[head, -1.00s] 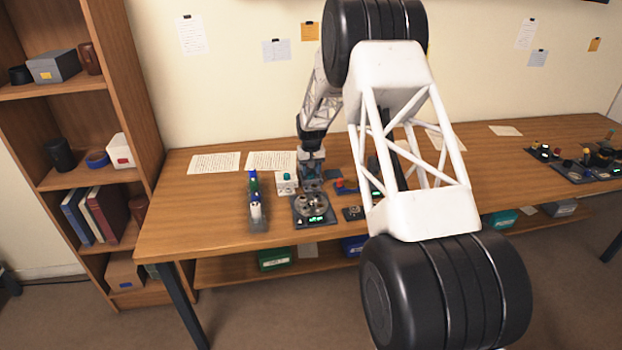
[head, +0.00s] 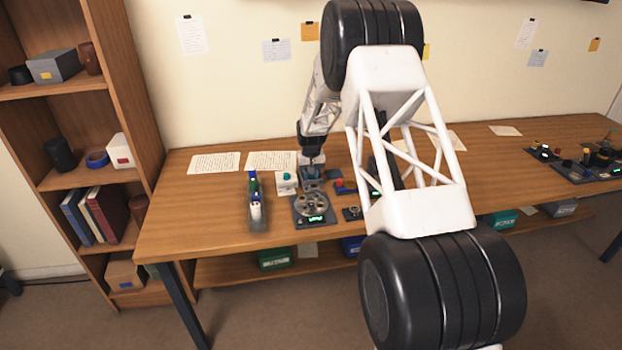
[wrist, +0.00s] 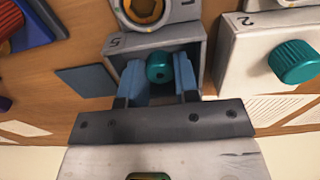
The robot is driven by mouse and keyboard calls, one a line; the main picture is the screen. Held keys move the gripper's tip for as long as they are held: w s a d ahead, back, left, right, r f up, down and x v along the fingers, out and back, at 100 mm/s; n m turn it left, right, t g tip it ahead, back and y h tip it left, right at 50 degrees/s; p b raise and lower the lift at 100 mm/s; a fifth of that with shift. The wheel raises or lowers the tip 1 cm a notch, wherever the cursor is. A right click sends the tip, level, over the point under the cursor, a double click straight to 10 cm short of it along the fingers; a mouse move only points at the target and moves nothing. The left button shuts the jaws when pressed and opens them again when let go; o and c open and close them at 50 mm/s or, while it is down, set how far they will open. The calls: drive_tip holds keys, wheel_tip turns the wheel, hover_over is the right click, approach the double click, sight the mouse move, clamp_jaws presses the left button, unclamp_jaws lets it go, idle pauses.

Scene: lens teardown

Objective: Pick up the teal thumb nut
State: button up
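A small teal thumb nut (wrist: 159,68) with a dark hole in its end shows in the wrist view, in front of the inside of a grey box (wrist: 112,46) marked 5. The blue fingers of my gripper (wrist: 160,80) stand on either side of the nut, very close to it. I cannot tell whether they press on it, or whether the nut rests in the box. In the head view my gripper (head: 312,166) points down at the grey box (head: 310,185), and the nut is too small to make out there.
A larger ribbed teal knob (wrist: 293,62) sits on a white block (wrist: 243,70) marked 2, right of the box. A flat blue plate (wrist: 84,80) lies left. A grey unit with round parts (head: 312,207) stands in front, and a rack of bottles (head: 256,212) stands left.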

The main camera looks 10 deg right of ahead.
drive_tip(key=shift+c, duration=0.8)
drive_tip(key=shift+r, duration=0.15)
drive_tip(key=shift+r, duration=0.75)
wheel_tip(320, 180, up, 2)
drive_tip(key=shift+r, duration=0.1)
drive_tip(key=s, duration=1)
drive_tip(key=s+r, duration=0.1)
drive_tip(key=s, duration=0.5)
drive_tip(key=shift+a, duration=0.2)
